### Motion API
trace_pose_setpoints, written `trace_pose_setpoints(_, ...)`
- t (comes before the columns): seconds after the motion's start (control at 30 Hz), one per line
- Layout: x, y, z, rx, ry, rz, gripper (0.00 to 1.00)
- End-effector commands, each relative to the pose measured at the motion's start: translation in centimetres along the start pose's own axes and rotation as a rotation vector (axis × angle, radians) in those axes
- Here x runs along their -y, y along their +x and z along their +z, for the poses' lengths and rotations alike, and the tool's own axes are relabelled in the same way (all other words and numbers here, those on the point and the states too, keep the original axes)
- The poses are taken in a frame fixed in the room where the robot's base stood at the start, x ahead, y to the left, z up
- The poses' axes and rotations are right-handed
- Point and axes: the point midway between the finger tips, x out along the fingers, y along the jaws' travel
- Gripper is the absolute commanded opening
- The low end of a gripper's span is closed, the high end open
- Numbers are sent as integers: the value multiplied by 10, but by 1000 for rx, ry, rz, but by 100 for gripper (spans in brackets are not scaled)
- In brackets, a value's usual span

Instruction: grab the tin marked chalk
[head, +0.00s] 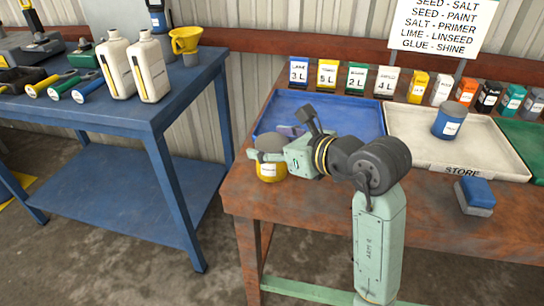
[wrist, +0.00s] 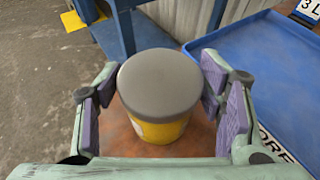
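A yellow tin with a grey lid (head: 270,173) stands upright on the brown table near its left end, beside the blue tray. It has a pale label whose word I cannot read. In the wrist view the yellow tin (wrist: 160,88) stands between the fingers of my gripper (wrist: 160,80). My gripper (head: 262,153) is open around it, with a visible gap on the left side; the right finger is nearer. A blue tin with a dark lid (head: 448,121) stands on the white tray; its label is too small to read.
The blue tray (head: 350,104) and the white tray marked STORE (head: 415,120) lie behind my arm. A blue-grey block (head: 475,196) lies at the table's front. Several labelled containers line the back. A blue bench (head: 110,112) with bottles stands left, across a floor gap.

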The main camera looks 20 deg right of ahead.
Motion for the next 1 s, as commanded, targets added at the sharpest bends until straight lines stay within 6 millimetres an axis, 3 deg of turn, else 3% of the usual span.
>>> trace_pose_setpoints(0.57, 0, 0, 0, 0, 0, 0, 21)
trace_pose_setpoints(1.0, 1, -4, 9, 0, -3, -2, 21)
